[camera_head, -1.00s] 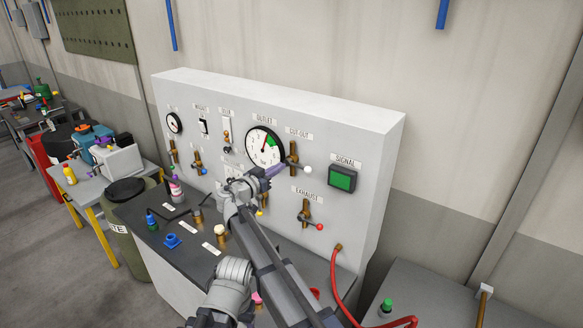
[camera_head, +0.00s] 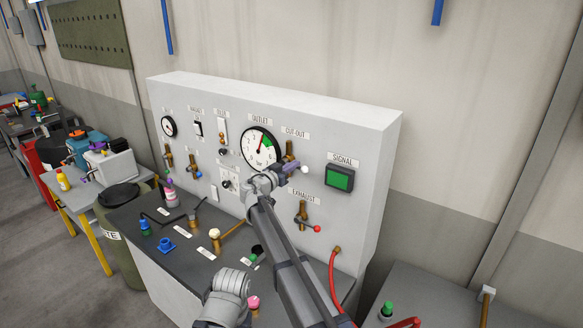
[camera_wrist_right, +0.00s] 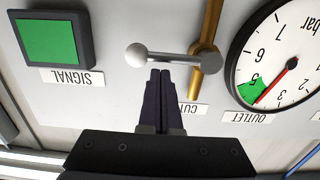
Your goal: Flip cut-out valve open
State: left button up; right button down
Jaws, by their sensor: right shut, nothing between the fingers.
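The cut-out valve is a brass body (camera_head: 290,149) below the CUT-OUT label on the grey panel. Its grey lever (camera_wrist_right: 172,58) ends in a white knob (camera_head: 305,170) and points sideways, right of the body in the head view. My right gripper (camera_head: 292,167) is shut and empty at this lever. In the upside-down right wrist view, its dark fingertips (camera_wrist_right: 160,73) lie against or very close to the lever's edge, between knob and hub; I cannot tell whether they touch. My left gripper is not in view.
The outlet gauge (camera_head: 261,149) is left of the valve and the green signal light (camera_head: 340,178) right of it. The exhaust valve (camera_head: 303,215) with a red knob sits below. A bench with several small parts (camera_head: 167,245) stands before the panel.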

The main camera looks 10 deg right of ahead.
jog(key=shift+s+f+m+b, duration=0.1)
jog(key=shift+f+m+b, duration=0.35)
jog(key=shift+m, duration=0.25)
dwell(0.4)
jog(key=w+a+f+m+b, duration=0.3)
jog(key=f+m+b, duration=0.4)
jog(key=shift+f+m+b, duration=0.3)
jog(key=shift+f+b, duration=0.05)
jog(key=shift+b, duration=0.05)
dwell(0.8)
jog(key=shift+w, duration=0.1)
dwell(0.6)
jog(key=s+a, duration=0.4)
jog(key=s, duration=0.6)
jog(key=shift+s+a, duration=0.3)
jog(key=shift+s, duration=0.1)
